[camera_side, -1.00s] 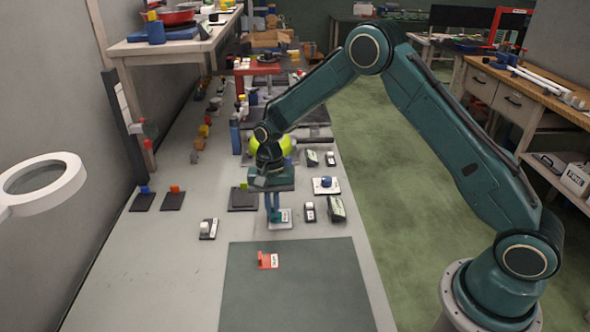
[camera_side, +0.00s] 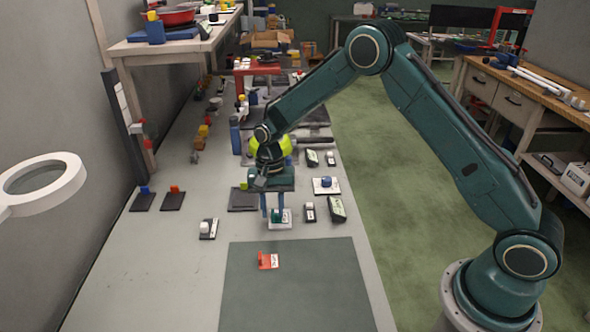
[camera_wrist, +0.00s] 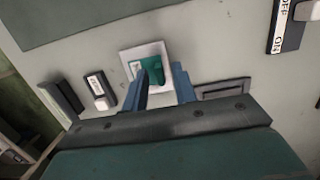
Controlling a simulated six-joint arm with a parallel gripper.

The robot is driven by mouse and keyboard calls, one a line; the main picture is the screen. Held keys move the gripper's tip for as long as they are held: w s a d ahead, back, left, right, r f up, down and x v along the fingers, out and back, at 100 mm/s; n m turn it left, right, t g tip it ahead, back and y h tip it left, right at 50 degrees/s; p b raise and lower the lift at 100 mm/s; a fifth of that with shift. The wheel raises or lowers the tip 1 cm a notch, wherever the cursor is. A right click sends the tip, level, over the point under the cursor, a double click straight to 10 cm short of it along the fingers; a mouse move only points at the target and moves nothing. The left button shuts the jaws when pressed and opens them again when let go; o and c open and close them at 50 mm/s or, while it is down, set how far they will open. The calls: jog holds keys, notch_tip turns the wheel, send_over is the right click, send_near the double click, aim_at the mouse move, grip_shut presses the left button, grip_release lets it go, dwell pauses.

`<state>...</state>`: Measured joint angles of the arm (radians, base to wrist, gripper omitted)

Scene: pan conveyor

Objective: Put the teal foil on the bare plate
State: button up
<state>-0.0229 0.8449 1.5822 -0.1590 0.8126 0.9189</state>
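A small teal foil (camera_side: 279,215) stands on a white square plate (camera_side: 285,226) on the grey bench. In the wrist view the teal foil (camera_wrist: 153,70) sits on the white plate (camera_wrist: 132,55), right of its middle, beside a small printed mark. My gripper (camera_side: 272,216) is directly above this plate. Its two blue fingers are apart, and in the wrist view my gripper (camera_wrist: 163,82) shows them spread near the foil. Whether a finger still touches the foil I cannot tell. The fingers hide part of the plate's near edge.
A black-and-white switch (camera_side: 208,229) lies to the left, and a dark plate with an olive block (camera_side: 243,199) behind it. Small dark devices (camera_side: 310,212) stand close on the right. A red labelled piece (camera_side: 267,261) lies on the green mat (camera_side: 300,295) in front.

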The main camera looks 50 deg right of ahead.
notch_tip(320, 180, up, 12)
jog(key=w+d, duration=0.1)
jog(key=shift+w+d, duration=0.15)
dwell(0.4)
dwell(0.5)
jog(key=s+d+r+n+t, duration=0.1)
jog(key=s+r+n+t, duration=0.25)
jog(key=s+r, duration=1.2)
jog(key=s+d+n+t, duration=0.1)
jog(key=s+n, duration=0.1)
jog(key=s, duration=0.7)
jog(key=s+d+n+t+h, duration=0.1)
jog(key=s+n+t, duration=0.1)
jog(key=s, duration=0.7)
jog(key=shift+n, duration=0.75)
